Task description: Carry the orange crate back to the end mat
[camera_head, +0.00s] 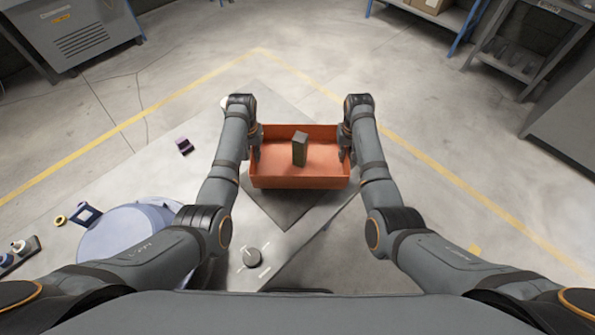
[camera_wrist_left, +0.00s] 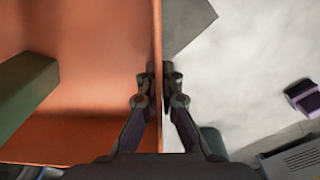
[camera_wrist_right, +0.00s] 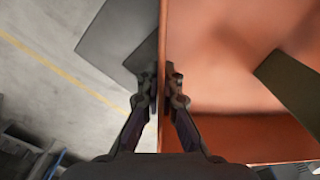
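The orange crate (camera_head: 300,181) is level between my two arms in the head view, with an upright dark grey-green block (camera_head: 300,150) inside. My left gripper (camera_head: 255,150) is shut on the crate's left wall, one finger on each side, as the left wrist view (camera_wrist_left: 158,76) shows. My right gripper (camera_head: 346,150) is shut on the right wall the same way in the right wrist view (camera_wrist_right: 161,76). A dark grey mat (camera_head: 285,208) lies turned at an angle beneath the crate, mostly hidden by it. I cannot tell whether the crate touches the mat.
A round lilac container (camera_head: 120,240) stands at the left of the light table.

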